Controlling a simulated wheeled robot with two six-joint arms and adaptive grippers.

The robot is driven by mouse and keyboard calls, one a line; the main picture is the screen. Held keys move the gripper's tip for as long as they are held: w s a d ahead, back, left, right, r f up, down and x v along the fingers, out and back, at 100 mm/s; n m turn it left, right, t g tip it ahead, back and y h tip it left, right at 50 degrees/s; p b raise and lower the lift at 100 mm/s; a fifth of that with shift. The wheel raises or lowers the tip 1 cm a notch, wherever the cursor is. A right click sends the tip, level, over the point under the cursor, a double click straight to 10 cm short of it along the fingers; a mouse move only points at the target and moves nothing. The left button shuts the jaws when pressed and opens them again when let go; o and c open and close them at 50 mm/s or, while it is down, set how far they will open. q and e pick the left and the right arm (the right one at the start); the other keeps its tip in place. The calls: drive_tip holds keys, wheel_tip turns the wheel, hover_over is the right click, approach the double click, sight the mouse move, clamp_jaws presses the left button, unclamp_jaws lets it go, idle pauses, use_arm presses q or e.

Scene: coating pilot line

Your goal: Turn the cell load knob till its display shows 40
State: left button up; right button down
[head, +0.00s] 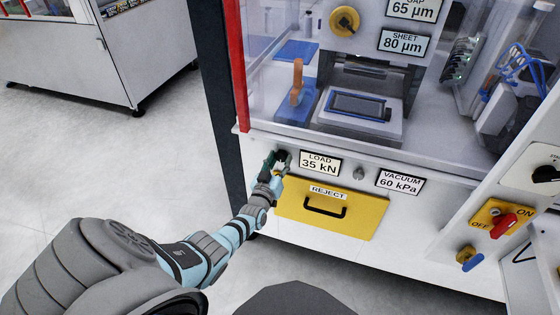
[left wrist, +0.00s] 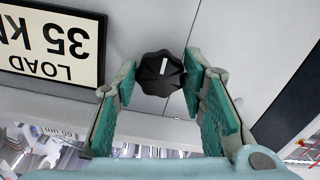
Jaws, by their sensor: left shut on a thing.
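The load display (head: 319,163) on the machine's front reads 35 kN; it shows upside down in the left wrist view (left wrist: 50,42). The load knob (left wrist: 160,73) is black and lobed with a white mark line, just beside the display. My left gripper (head: 277,160) is at the panel left of the display, its green-padded fingers on either side of the knob and shut on it. In the head view the gripper mostly hides the knob. My right gripper is in neither view.
Right of the load display are a small grey knob (head: 359,173) and a vacuum display (head: 399,181) reading 60 kPa. A yellow reject drawer (head: 330,209) with a black handle lies just below. A red on/off switch (head: 503,222) is at the right. Open floor lies left.

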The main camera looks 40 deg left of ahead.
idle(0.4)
use_arm(q)
drive_tip(key=o, duration=1.2)
drive_tip(key=shift+c, duration=0.2)
drive_tip(key=v, duration=1.2)
drive_tip(key=shift+w, duration=0.1)
